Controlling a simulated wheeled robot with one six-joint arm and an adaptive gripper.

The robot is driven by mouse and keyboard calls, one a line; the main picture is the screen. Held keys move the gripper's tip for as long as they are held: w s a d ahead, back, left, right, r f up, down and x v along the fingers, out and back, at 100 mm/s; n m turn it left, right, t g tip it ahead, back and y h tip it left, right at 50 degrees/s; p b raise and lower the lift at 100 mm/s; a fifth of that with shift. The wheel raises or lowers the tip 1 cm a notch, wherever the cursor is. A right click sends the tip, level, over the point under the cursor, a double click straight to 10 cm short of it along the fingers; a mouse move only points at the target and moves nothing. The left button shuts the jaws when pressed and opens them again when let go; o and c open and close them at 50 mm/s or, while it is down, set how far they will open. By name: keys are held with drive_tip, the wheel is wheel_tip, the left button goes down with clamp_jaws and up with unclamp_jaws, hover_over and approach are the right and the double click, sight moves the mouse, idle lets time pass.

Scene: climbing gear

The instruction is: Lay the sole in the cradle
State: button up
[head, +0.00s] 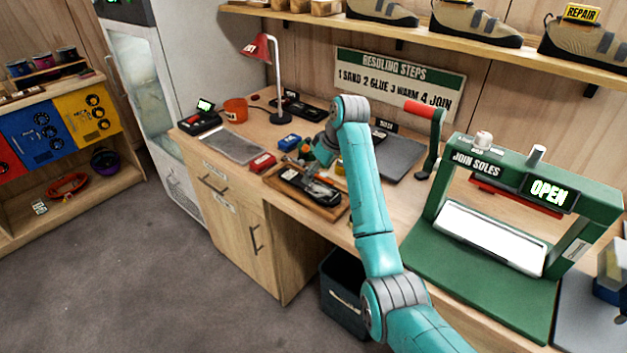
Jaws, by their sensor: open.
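My gripper (318,184) is open, low over a wooden-rimmed tray (329,215) with a dark inside. Dark and grey shapes lie in the tray by the fingers. They are too small and too covered by the gripper for me to tell whether one is the sole. The green press (583,205) marked "JOIN SOLES" stands at the right, and its display reads "OPEN". A bright white long piece (490,238) sits in the press under its top beam and may be the cradle. No sole shows on it.
A red-handled lever (424,108) stands beside a dark flat plate (398,158) left of the press. A lamp (258,47), an orange cup (236,110) and a grey mat (233,147) are on the bench's left. A shelf above holds shoes (474,24). A dark bin (345,298) stands below.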

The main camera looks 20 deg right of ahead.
drive_tip(key=v, duration=0.6)
drive_tip(key=shift+r, duration=0.3)
